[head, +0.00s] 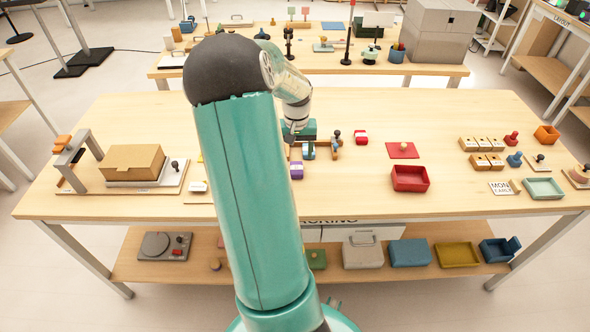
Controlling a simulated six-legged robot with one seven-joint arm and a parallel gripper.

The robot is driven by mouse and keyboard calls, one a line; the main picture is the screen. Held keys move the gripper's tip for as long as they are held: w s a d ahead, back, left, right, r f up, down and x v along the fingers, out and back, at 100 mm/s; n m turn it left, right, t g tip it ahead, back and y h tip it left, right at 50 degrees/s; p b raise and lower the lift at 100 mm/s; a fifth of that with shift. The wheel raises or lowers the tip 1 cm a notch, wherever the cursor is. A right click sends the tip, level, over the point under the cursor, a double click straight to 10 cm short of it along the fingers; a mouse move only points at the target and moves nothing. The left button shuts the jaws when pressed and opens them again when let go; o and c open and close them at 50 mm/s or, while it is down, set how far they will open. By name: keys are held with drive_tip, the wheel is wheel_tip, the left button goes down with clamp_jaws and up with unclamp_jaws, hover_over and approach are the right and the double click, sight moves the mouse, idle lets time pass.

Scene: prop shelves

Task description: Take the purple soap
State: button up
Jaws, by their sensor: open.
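A small purple block (296,171), which looks like the soap, lies on the wooden table just right of my arm's upper link. Its left side may be partly hidden by the arm. My gripper (294,136) points down over the middle of the table, a little behind the purple block in the picture. It looks open, with nothing seen between its fingers; the fingers are small and hard to make out. I cannot tell its exact height above the table.
A red tray (410,179) stands to the right, a cardboard box (132,162) to the left. Bare tabletop lies between the block and red tray.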

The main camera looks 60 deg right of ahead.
sight(296, 167)
drive_tip(key=shift+w+f, duration=0.1)
drive_tip(key=shift+f, duration=0.85)
drive_tip(key=shift+d+f, duration=0.15)
drive_tip(key=shift+f, duration=1.15)
drive_tip(key=shift+d+f, duration=0.1)
drive_tip(key=shift+f, duration=1.2)
drive_tip(key=c, duration=1.1)
drive_tip(key=shift+r, duration=0.1)
